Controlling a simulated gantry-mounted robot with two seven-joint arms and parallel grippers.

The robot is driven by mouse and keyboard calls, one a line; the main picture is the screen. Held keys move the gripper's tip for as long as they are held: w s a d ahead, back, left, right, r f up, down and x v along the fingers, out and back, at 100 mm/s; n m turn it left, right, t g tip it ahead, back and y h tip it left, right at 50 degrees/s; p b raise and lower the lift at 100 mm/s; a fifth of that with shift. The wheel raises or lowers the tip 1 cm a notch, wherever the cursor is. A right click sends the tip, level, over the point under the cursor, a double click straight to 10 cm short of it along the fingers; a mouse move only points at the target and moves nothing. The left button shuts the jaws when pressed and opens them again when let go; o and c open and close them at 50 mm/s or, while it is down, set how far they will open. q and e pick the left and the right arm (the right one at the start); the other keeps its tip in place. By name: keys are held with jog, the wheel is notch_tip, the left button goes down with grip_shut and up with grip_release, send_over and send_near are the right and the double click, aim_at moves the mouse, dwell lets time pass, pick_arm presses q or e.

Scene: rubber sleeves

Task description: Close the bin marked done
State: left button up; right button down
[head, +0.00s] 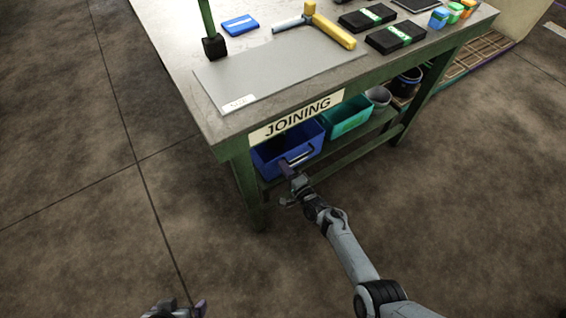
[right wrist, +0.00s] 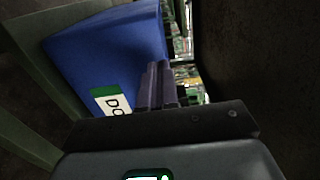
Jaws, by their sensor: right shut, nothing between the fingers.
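The blue bin (head: 265,158) sits under the left part of the bench top and juts toward its front edge, with a grey bar handle on its front. In the right wrist view the blue bin (right wrist: 95,50) fills the upper left and shows a green and white label (right wrist: 110,100) reading "DO", the rest hidden by my fingers. My right gripper (head: 285,166) is at the bin's front by the handle; its fingers (right wrist: 157,75) are together and empty. Whether they touch the bin I cannot tell. My left gripper (head: 178,308) is partly visible at the bottom edge.
A teal bin (head: 347,118) stands right of the blue one, with grey and dark buckets farther right. The green-framed bench (head: 205,110) carries a "JOINING" sign (head: 292,119), a grey mat, a yellow-handled tool and several boxes. The floor in front is clear.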

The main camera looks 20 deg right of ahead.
jog(key=s+d+g+p, duration=0.1)
jog(key=s+d+p, duration=0.1)
jog(key=s+p, duration=0.55)
jog(key=s+d+p, duration=0.2)
jog(key=s+p, duration=0.2)
jog(key=s, duration=0.7)
jog(key=s+r+n+g+y+p, duration=0.15)
jog(key=s+r+n+p, duration=0.35)
jog(key=r+p, duration=0.55)
jog(key=s+r+n+g+h+p, duration=0.2)
jog(key=r+n+g+p, duration=0.15)
jog(key=r, duration=0.75)
jog(key=s+r+n+g+h+p, duration=0.1)
jog(key=s+r+n+g+p, duration=0.2)
jog(key=r, duration=0.8)
jog(key=s+d+r+n+g+h+p, duration=0.25)
jog(key=s+r+n+g, duration=0.25)
jog(key=s+r, duration=0.4)
pick_arm(q)
notch_tip(320, 180, up, 68)
jog(key=s+p, duration=0.1)
jog(key=p, duration=3.6)
jog(key=shift+d+r, duration=0.15)
jog(key=shift+r, duration=0.1)
pick_arm(e)
notch_tip(320, 180, up, 38)
